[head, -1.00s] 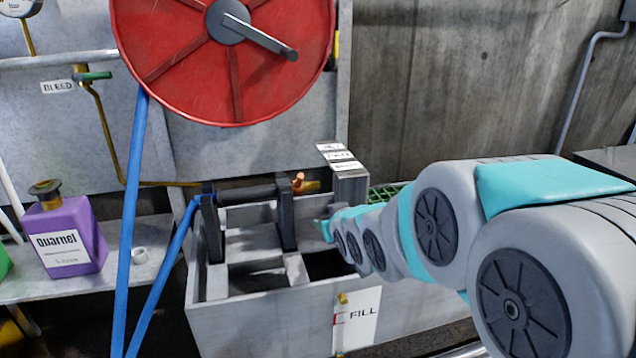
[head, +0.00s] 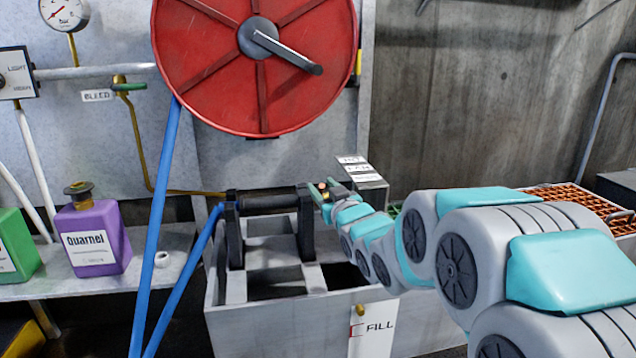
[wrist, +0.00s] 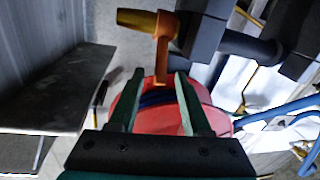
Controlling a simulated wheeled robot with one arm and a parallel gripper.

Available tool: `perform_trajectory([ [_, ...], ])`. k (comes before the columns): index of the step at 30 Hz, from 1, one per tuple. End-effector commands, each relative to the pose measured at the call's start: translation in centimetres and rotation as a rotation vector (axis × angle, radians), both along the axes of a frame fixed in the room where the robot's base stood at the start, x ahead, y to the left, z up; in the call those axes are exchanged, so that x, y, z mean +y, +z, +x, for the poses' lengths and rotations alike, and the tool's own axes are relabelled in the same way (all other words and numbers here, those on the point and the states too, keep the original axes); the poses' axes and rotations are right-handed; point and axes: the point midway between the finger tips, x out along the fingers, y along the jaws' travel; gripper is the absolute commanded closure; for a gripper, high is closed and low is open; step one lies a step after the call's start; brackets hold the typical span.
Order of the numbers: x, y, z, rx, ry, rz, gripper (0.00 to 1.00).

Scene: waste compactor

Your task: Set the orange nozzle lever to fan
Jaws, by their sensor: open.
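The orange nozzle lever (wrist: 162,48) hangs from the nozzle in the wrist view, with its lower end between my fingertips. In the head view only a small orange bit of the lever (head: 322,186) shows, beside my gripper (head: 330,192). My gripper (wrist: 160,76) is open, with one green finger on each side of the lever; I cannot tell whether either touches it. The yellow-orange nozzle tip (wrist: 135,18) points left in the wrist view. Small white labels (head: 357,169) sit on a grey block behind my gripper; their lettering is hard to read.
A black bar between uprights (head: 270,202) stands left of my gripper above an open grey trough (head: 260,320). The red hose reel (head: 255,65) is above. Blue hose (head: 158,220) runs down at left. A purple Quarnel jug (head: 92,235) stands on the left shelf.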

Motion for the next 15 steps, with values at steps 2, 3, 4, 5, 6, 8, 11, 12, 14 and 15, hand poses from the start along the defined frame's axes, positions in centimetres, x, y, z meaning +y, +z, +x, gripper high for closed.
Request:
perform_trajectory([
  [2,0.6,0.0,1.1,-0.002,0.001,0.0,0.52],
  [3,0.8,0.1,1.6,-0.002,0.001,0.0,0.52],
  [4,0.9,0.0,1.9,-0.002,0.0,0.0,0.52],
  [5,1.1,0.0,2.2,-0.001,0.0,0.0,0.52],
  [6,1.2,0.0,2.6,-0.001,0.0,0.0,0.52],
  [8,1.4,0.0,3.1,-0.002,0.0,0.001,0.52],
  [11,1.6,0.1,3.5,-0.003,-0.001,0.001,0.52],
  [12,1.6,0.1,3.5,-0.003,-0.001,0.001,0.52],
  [14,1.6,0.1,3.6,-0.003,-0.001,0.001,0.52],
  [15,1.6,0.1,3.5,-0.002,-0.001,0.001,0.52],
])
